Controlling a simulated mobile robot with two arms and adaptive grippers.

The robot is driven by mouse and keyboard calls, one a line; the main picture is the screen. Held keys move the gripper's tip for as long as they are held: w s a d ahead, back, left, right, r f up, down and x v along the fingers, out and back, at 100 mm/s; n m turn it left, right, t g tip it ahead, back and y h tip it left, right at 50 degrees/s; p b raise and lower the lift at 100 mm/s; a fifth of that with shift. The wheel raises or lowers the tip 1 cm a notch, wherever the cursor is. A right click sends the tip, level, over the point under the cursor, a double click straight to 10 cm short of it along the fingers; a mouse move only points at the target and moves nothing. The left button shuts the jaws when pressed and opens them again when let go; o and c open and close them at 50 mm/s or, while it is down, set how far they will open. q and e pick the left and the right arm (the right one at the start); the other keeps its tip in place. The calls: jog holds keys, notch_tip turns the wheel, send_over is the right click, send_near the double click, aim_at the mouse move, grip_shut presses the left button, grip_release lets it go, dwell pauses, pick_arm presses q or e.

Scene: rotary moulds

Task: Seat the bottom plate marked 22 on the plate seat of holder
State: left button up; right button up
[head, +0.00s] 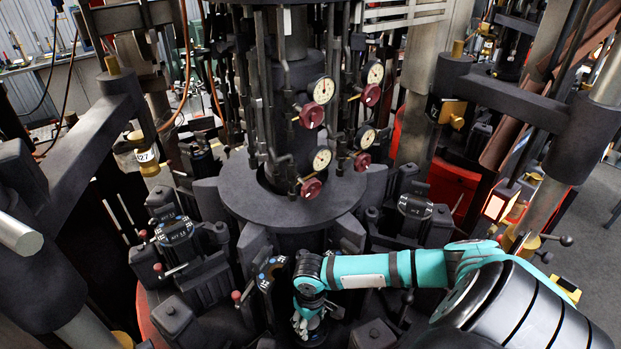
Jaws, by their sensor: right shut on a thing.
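My right gripper (307,326) points down among the dark mould parts at the bottom middle, at the end of my teal arm. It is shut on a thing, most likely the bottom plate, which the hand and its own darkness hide. No mark 22 can be read. A dark curved holder part with small blue marks (268,272) stands just left of the wrist. Whether it is the task's holder, and where its plate seat lies, I cannot tell. I cannot tell whether the held thing touches anything below. My left gripper is not in view.
Similar stations with dark round tops stand at left (174,232) and right (415,207). Knobbed levers and thick dark arms crowd around. The grey floor (585,240) is open at far right.

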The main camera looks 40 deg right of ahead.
jog(key=shift+f, duration=0.2)
jog(key=o, duration=1.5)
jog(key=shift+s+f, duration=0.1)
notch_tip(320, 180, up, 12)
